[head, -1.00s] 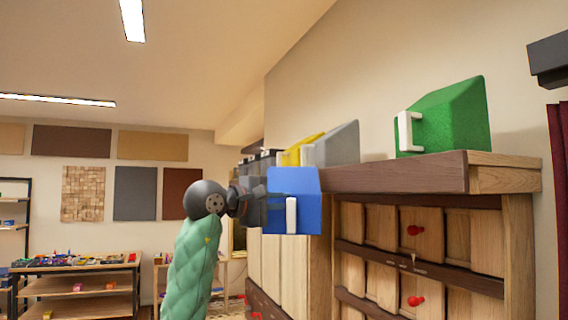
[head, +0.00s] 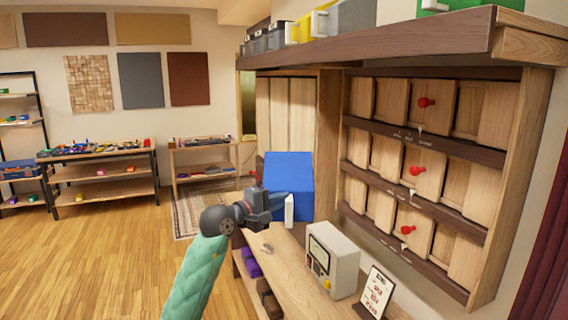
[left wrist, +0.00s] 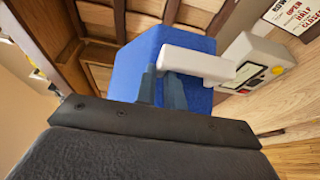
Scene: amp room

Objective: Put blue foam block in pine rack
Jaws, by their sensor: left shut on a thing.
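The blue foam block (head: 290,170) is a bright blue box with a white handle on it. My left gripper (head: 272,208) is shut on it at the handle side and holds it in the air, above the wooden bench. In the left wrist view the block (left wrist: 200,45) is just beyond the fingers (left wrist: 162,92), and its white handle reaches to the right. The pale wooden rack (head: 400,165) on the right wall has rows of upright panels with red knobs; I cannot tell for sure that it is the pine rack. My right gripper is not in view.
A top shelf (head: 400,40) with grey, yellow and green boxes overhangs the panels. A cream device (head: 331,262) and a small sign (head: 374,290) stand on the bench (head: 288,262) below. Low shelves (head: 100,172) line the far left. The wooden floor is open at left.

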